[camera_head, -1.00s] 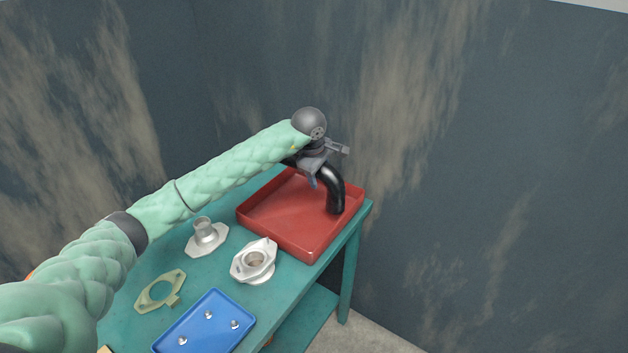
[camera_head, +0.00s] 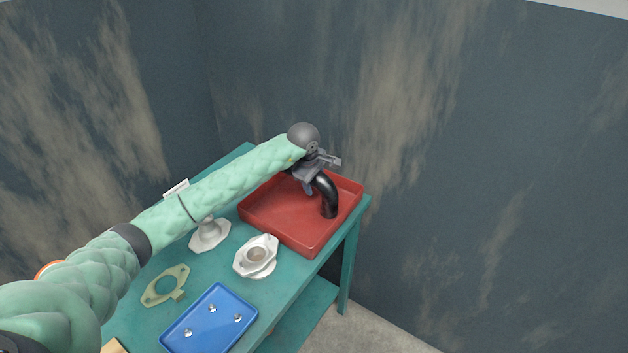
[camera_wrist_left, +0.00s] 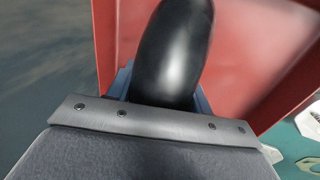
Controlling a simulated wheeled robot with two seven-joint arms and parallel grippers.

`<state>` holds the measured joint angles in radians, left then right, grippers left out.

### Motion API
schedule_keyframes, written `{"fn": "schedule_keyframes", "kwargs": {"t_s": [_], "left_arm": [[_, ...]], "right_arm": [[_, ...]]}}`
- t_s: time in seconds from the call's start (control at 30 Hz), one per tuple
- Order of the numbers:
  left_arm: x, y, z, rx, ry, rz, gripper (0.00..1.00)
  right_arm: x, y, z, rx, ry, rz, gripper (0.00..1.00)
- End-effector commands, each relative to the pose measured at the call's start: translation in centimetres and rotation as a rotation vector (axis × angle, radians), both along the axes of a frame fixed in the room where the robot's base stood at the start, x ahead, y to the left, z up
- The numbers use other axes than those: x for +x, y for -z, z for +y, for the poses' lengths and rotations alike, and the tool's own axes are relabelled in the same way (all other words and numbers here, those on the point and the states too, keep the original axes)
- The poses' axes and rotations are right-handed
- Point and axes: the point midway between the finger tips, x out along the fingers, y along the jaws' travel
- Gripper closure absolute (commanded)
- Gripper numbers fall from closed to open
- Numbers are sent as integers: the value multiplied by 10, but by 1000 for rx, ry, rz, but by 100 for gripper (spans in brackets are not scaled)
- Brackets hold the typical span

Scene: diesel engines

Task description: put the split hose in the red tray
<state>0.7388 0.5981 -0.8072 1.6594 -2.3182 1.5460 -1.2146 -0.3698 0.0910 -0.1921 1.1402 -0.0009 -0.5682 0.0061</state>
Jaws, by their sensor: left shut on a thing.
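The split hose (camera_head: 327,190) is a black, curved tube. My left gripper (camera_head: 309,187) is shut on it and holds it over the red tray (camera_head: 283,229). The hose's free end points down inside the tray's outline, near the right wall; I cannot tell whether it touches the tray floor. In the left wrist view the black hose (camera_wrist_left: 174,55) stands out between the blue fingers, with the tray's red wall (camera_wrist_left: 103,40) and floor behind it. The rest of the hose is hidden by the gripper. My right gripper is not in view.
The tray sits at the far end of a green table (camera_head: 225,266). In front of it are a silver flanged part (camera_head: 257,257), another flanged part (camera_head: 209,235), a yellow-green gasket (camera_head: 166,286) and a blue tray (camera_head: 209,322) with small bolts. Dark walls stand close behind.

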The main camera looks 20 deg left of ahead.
Motion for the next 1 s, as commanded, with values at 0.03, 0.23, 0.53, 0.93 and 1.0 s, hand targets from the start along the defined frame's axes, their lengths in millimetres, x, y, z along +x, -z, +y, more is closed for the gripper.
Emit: {"fn": "schedule_keyframes", "kwargs": {"t_s": [0.03, 0.23, 0.53, 0.93, 1.0], "left_arm": [[0, 0, 0, 0, 0, -1, 95], [0, 1, 0, 0, 0, -1, 95], [0, 1, 0, 0, 0, 0, 28], [-1, -3, 1, 0, 0, 0, 28], [-2, -8, 1, 0, 1, -1, 28]], "right_arm": [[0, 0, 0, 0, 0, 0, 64], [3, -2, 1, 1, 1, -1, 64], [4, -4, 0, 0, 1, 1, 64], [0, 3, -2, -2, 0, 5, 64], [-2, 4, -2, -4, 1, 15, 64]]}}
